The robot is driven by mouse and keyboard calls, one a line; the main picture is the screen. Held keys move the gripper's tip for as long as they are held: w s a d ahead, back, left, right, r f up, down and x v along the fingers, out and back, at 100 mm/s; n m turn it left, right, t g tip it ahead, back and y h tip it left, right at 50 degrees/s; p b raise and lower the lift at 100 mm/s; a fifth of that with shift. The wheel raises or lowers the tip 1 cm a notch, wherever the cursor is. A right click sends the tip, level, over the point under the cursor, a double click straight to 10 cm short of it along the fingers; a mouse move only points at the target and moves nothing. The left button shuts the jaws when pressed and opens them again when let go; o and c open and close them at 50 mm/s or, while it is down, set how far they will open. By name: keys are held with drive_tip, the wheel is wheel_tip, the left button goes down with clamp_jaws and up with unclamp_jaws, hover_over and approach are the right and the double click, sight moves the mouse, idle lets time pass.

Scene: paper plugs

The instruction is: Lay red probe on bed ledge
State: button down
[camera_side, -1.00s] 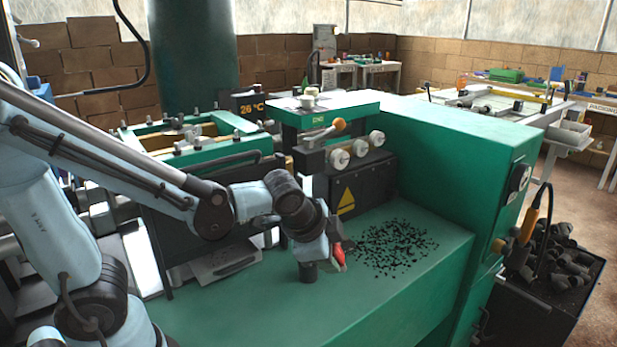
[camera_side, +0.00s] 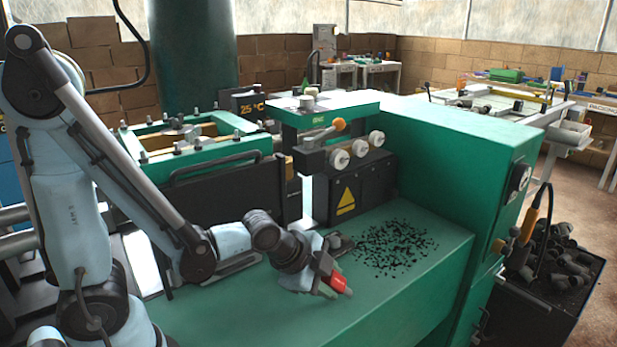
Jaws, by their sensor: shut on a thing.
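The red probe (camera_side: 339,283) shows as a short red piece at the end of my gripper (camera_side: 332,279). My gripper is shut on it, and dark fingers cover part of it. The bed ledge, which I take to be the flat green top of the machine (camera_side: 400,285), lies under and around the gripper. The probe is low over this ledge, left of its front edge. I cannot tell whether it touches the surface.
Black crumbs (camera_side: 395,245) lie scattered on the ledge behind and right of my gripper. A dark box with a yellow warning triangle (camera_side: 346,202) stands behind. A bin of dark plugs (camera_side: 558,262) is at the right. The ledge's front right is clear.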

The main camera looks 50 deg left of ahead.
drive_tip(key=shift+f, duration=0.2)
drive_tip(key=c, duration=0.6)
unclamp_jaws()
drive_tip(key=shift+s+r, duration=0.1)
drive_tip(key=shift+r, duration=0.05)
drive_tip(key=d+v, duration=0.1)
drive_tip(key=v, duration=1)
drive_tip(key=shift+s+a+r, duration=0.2)
drive_tip(key=shift+a+r, duration=0.1)
drive_tip(key=shift+a, duration=0.2)
idle(0.5)
